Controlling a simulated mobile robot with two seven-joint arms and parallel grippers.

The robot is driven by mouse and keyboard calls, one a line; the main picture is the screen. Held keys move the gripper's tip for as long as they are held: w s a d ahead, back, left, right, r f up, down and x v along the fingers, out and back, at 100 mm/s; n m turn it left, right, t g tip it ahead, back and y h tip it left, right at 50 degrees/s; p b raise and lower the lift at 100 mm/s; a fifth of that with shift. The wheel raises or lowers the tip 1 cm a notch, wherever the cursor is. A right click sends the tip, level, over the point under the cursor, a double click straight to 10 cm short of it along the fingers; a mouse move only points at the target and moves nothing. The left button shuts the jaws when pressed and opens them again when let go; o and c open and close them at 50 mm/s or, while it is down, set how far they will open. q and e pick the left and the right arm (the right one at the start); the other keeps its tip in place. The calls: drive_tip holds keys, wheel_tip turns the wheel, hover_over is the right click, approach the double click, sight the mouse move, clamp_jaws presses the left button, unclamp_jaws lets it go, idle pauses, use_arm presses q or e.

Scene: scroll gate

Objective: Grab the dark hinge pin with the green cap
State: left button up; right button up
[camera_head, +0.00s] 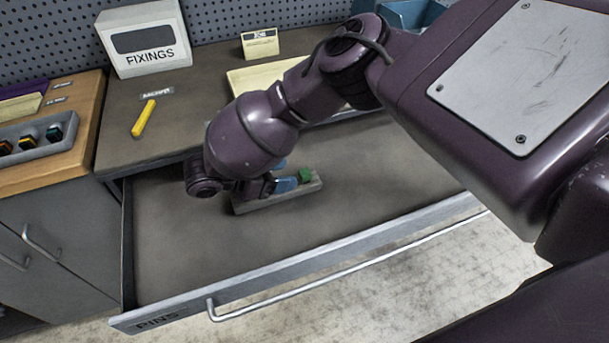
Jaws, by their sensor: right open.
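The hinge pin's green cap (305,174) shows at the right end of a small grey holder (255,205) inside the open drawer. The dark part of the pin cannot be made out. My right gripper (286,177) reaches down over the holder, and its blue fingertips are just left of the green cap. It is open. I cannot tell whether a fingertip touches the cap. My right arm hides part of the holder and of the drawer behind it. My left gripper is not in view.
The drawer (185,250), marked PINS, is pulled out, with a front wall and long handle. Its floor around the holder is clear. On the worktop are a FIXINGS box (144,48), a yellow stick (143,118) and a pale tray (245,80). A grey rack (38,143) stands left.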

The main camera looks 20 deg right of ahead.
sight(307, 171)
drive_tip(key=shift+b+x, duration=0.45)
drive_tip(key=shift+x, duration=2.25)
drive_tip(key=shift+w, duration=0.1)
drive_tip(key=shift+c, duration=0.4)
drive_tip(key=c, duration=1)
